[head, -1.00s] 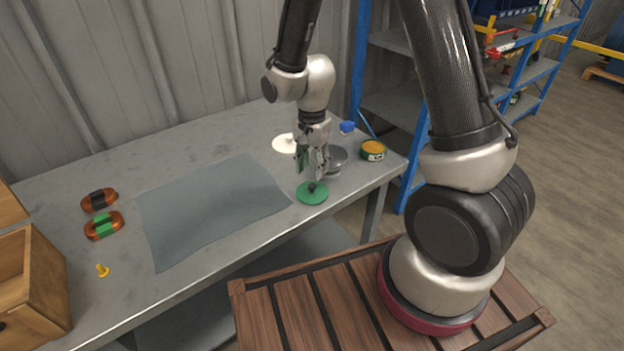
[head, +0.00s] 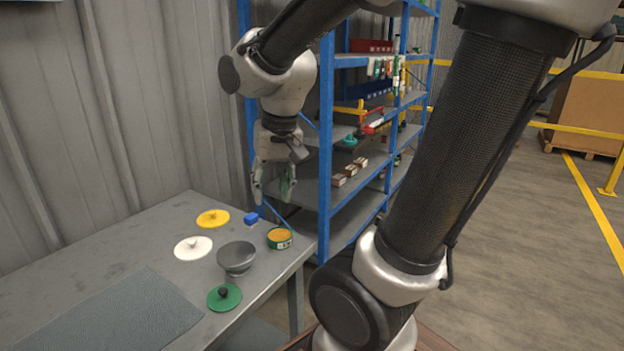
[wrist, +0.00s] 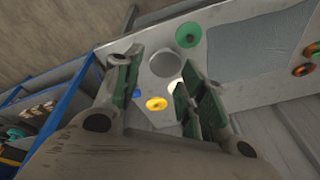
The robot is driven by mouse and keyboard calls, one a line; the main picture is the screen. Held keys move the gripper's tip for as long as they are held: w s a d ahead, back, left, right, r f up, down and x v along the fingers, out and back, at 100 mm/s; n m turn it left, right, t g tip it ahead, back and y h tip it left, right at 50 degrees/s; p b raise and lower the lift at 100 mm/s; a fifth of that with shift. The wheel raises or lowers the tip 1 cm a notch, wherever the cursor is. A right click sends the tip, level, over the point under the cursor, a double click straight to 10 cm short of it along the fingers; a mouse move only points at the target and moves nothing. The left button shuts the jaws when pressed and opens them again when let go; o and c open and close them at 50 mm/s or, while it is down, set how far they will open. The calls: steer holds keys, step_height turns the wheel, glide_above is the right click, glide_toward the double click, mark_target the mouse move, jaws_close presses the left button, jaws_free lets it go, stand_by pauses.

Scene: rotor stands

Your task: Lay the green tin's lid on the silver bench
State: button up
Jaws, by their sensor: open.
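The green lid (head: 224,296), a flat disc with a dark knob, lies on the silver bench (head: 160,246) close to its front edge, beside the grey bowl. It also shows in the wrist view (wrist: 188,35). The green tin (head: 279,238), with an orange top face, stands near the bench's right end; I cannot make it out in the wrist view. My gripper (head: 272,192) is open and empty, raised above the bench's far right corner, apart from the lid. Its spread fingers show in the wrist view (wrist: 160,78).
A grey bowl (head: 236,257), a white lid (head: 193,248), a yellow lid (head: 213,218) and a blue block (head: 251,218) share the bench's right end. A grey mat (head: 110,318) lies to the left. A blue-framed shelf (head: 327,150) stands just right of my gripper.

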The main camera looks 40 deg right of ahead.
steer(key=s+d+r+n+t, duration=0.1)
steer(key=s+d+r+n, duration=0.2)
steer(key=s, duration=0.6)
steer(key=shift+d+r+n, duration=0.3)
steer(key=shift+d+r, duration=0.1)
steer(key=shift+r, duration=0.15)
